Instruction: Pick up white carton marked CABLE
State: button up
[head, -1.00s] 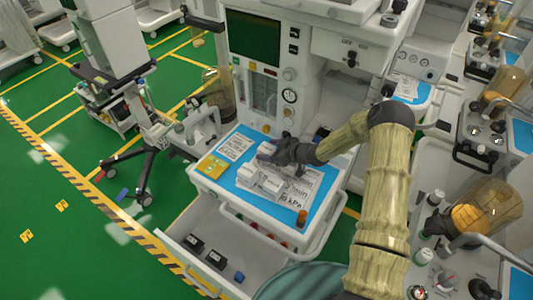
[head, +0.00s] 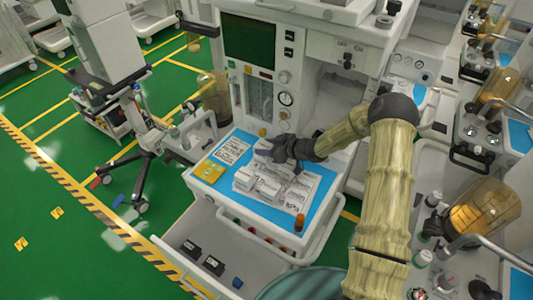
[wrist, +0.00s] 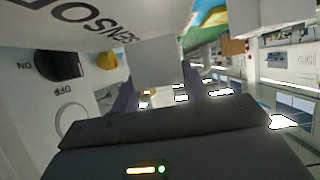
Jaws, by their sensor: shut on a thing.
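My gripper (head: 281,152) is shut on a white carton (head: 263,147) above the blue work surface of the cart in the head view. In the wrist view a plain pale face of the held carton (wrist: 155,60) shows between the two dark fingers (wrist: 160,92). I cannot read any marking on it. Two more white cartons, one on the left (head: 243,180) and one on the right (head: 267,188), stand close together below and in front of my gripper.
The blue-topped work surface (head: 229,188) also carries a yellow packet (head: 208,171), printed sheets (head: 232,150) and an orange-brown bottle (head: 299,222). An open drawer (head: 185,232) with dark boxes juts out below. The machine's panel (head: 261,90) rises behind.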

aim_at(267, 147)
notch_tip(267, 147, up, 7)
jog(key=shift+f+b, duration=0.15)
jog(key=shift+b, duration=0.25)
